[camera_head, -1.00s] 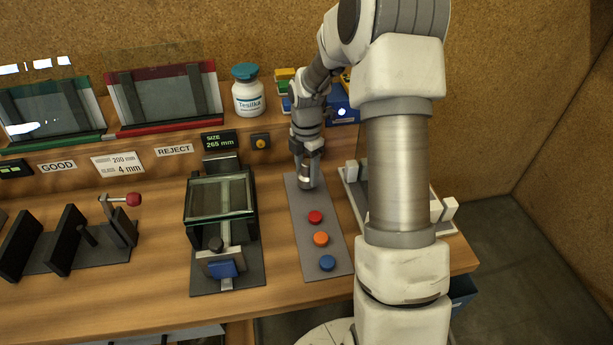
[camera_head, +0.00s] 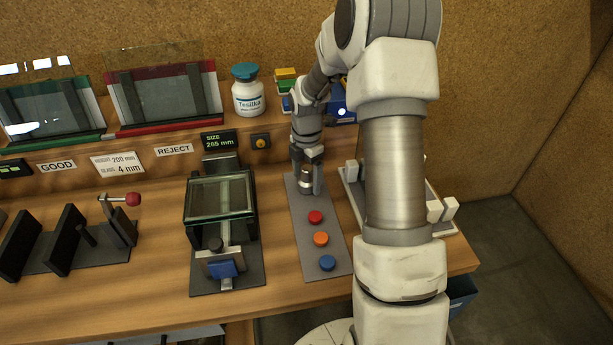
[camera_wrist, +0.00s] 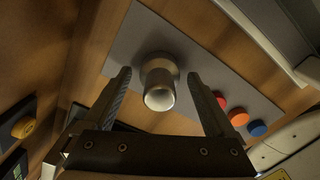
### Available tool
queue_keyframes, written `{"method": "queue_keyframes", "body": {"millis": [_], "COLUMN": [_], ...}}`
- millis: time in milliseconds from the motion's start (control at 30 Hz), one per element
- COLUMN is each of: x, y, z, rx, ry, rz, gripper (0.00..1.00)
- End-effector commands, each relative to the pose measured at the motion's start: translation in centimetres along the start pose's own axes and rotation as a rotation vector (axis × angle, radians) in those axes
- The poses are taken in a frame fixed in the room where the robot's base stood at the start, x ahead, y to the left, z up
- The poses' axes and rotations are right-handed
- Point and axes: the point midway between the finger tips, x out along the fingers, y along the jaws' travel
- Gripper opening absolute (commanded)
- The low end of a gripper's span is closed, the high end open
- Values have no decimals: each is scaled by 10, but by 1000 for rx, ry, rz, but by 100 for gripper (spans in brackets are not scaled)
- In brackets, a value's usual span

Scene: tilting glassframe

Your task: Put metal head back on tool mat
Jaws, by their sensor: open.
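The metal head (camera_wrist: 159,85) is a silvery cylinder standing on the grey tool mat (camera_wrist: 135,35), seen end-on in the wrist view. In the head view the metal head (camera_head: 306,181) is at the far end of the tool mat (camera_head: 301,210), partly hidden by my gripper. My gripper (camera_head: 306,170) is above it. In the wrist view the fingers of my gripper (camera_wrist: 160,78) are open, one on each side of the head, with visible gaps.
Red (camera_head: 315,217), orange (camera_head: 320,239) and blue (camera_head: 327,263) round pieces sit on the mat's near part. A glass fixture (camera_head: 220,215) stands left of the mat. A tray with white corner blocks (camera_head: 351,172) is to its right, partly behind my arm.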

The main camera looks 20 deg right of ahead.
Motion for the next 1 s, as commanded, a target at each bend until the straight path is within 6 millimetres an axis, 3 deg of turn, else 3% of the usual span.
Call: {"method": "queue_keyframes", "body": {"millis": [167,500,767,1000], "x": [-24,-95,-122,-162], "y": [1,0,0,-17], "z": [1,1,-1,-23], "rx": [1,0,6,194], "ry": [-2,-3,-2,-49], "rz": [4,4,2,44], "gripper": [90,90,90,90]}}
